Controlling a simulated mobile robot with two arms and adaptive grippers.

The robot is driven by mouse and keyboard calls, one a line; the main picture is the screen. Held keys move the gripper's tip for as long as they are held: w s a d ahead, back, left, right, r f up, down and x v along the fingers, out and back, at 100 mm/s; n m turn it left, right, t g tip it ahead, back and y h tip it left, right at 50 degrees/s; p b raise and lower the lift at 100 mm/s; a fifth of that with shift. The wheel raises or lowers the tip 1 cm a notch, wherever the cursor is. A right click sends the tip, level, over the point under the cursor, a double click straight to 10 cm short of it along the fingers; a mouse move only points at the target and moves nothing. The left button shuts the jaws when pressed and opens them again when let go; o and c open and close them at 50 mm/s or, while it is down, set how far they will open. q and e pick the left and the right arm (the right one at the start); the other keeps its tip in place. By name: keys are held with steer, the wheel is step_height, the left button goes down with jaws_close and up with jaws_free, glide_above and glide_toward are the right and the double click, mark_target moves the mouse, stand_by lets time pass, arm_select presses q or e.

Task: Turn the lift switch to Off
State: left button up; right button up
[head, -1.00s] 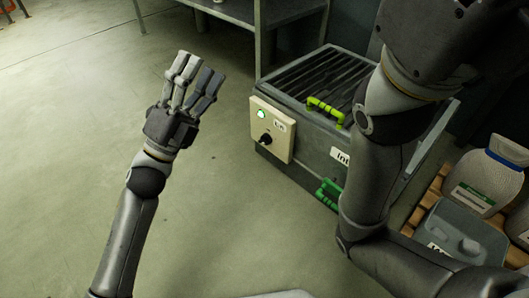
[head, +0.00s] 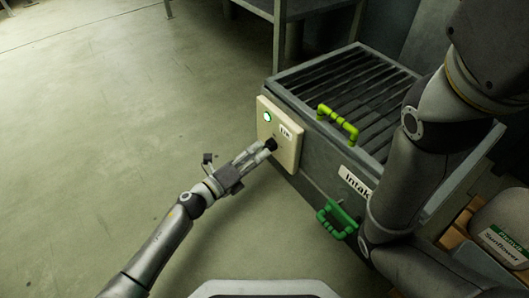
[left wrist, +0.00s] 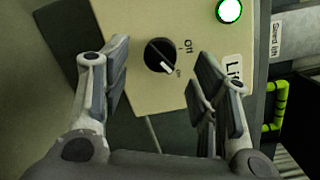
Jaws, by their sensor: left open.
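The lift switch is a round black knob (head: 271,144) on a cream control box (head: 291,152) fixed to the corner of the grey intake bin. In the left wrist view the knob (left wrist: 159,55) shows a white pointer line. Its white end points toward the "On" mark, with "Off" printed beside it. A green lamp (left wrist: 229,11) on the box is lit. My left gripper (head: 264,151) is at the box front; in the left wrist view its open fingers (left wrist: 162,62) stand on either side of the knob, apart from it. My right gripper is out of view.
A sunflower sack (head: 503,244) stands at right. The floor at left is clear.

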mark_target(265, 147)
arm_select(q)
steer(key=shift+b+x, duration=0.55)
steer(key=shift+x, duration=1.25)
